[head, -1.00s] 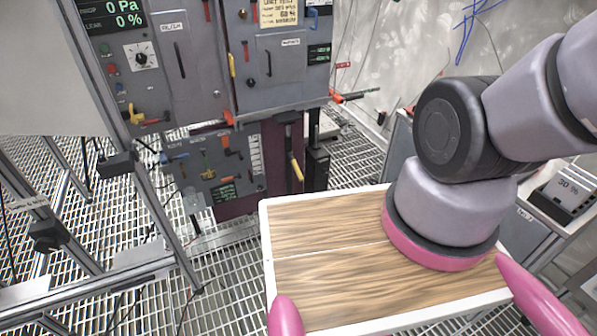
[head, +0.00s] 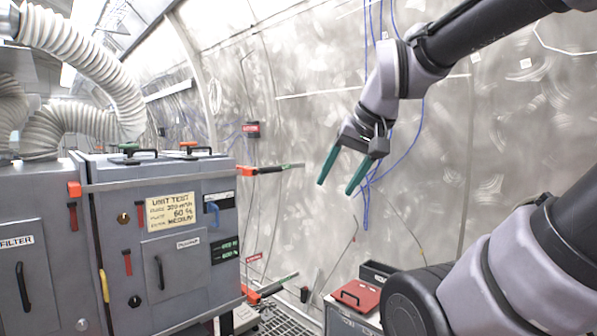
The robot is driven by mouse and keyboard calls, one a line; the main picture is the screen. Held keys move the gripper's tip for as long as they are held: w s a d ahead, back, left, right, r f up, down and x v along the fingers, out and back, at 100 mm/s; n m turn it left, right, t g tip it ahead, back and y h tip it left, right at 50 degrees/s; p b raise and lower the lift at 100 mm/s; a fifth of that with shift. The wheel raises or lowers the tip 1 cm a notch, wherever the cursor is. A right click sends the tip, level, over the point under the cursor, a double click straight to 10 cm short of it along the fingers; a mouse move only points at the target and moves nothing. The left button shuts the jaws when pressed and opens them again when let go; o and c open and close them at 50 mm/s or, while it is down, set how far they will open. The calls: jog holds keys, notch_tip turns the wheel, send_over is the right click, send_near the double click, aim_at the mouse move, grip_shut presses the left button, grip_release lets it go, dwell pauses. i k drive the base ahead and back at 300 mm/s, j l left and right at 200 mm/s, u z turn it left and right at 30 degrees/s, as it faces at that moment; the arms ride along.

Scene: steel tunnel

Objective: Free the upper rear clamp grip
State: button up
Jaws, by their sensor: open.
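I cannot tell from this view how either is fastened. My gripper (head: 336,188) has two long green fingers, open and empty, pointing down and left. In the picture it is to the right of the upper grip, apart from it.
A second grey cabinet (head: 35,275) labelled FILTER stands at the left, with ribbed white hoses (head: 85,62) above. A cart with a red case (head: 355,296) and a black tray (head: 378,272) is below my gripper. Blue cables (head: 421,140) hang on the tunnel wall.

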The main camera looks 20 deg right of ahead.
aim_at(261, 170)
jog(key=i, duration=0.1)
jog(key=i+j+u, duration=0.15)
jog(key=i, duration=0.3)
jog(key=i+j+u, duration=0.1)
jog(key=i, duration=0.35)
